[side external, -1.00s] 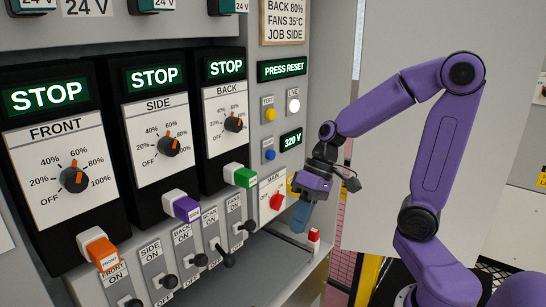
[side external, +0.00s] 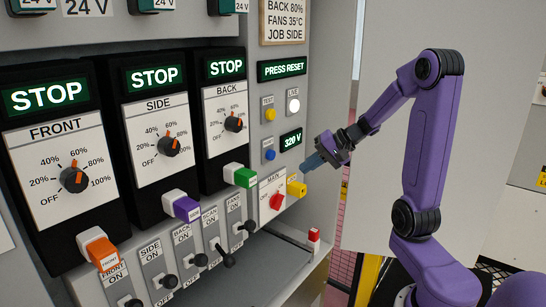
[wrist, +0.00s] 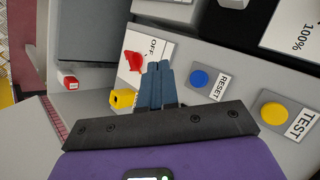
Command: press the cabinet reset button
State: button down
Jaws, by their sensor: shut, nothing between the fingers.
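The reset button is a round blue button (side external: 270,155) on the grey cabinet panel, below the yellow test button (side external: 269,115). In the wrist view the blue button (wrist: 199,79) has a label reading RESET beside it. My gripper (side external: 310,165) is shut and empty, with its blue fingers pointing at the panel, to the right of and slightly below the blue button. In the wrist view the shut fingertips (wrist: 159,66) lie left of the button. The gap between fingertips and panel is hard to judge.
A red main switch (side external: 277,201) and a yellow block (side external: 296,188) sit below my gripper. A small red block (side external: 314,235) stands on the ledge. Three black drive units with STOP displays (side external: 155,77) are to the left.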

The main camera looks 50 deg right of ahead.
aim_at(271, 155)
jog(key=shift+d, duration=0.4)
jog(key=w, duration=0.8)
jog(key=shift+w, duration=0.4)
jog(key=shift+w, duration=0.15)
dwell(1.8)
jog(key=shift+w, duration=0.3)
jog(key=shift+w, duration=0.55)
dwell(0.9)
jog(key=shift+s, duration=1)
jog(key=shift+s, duration=0.15)
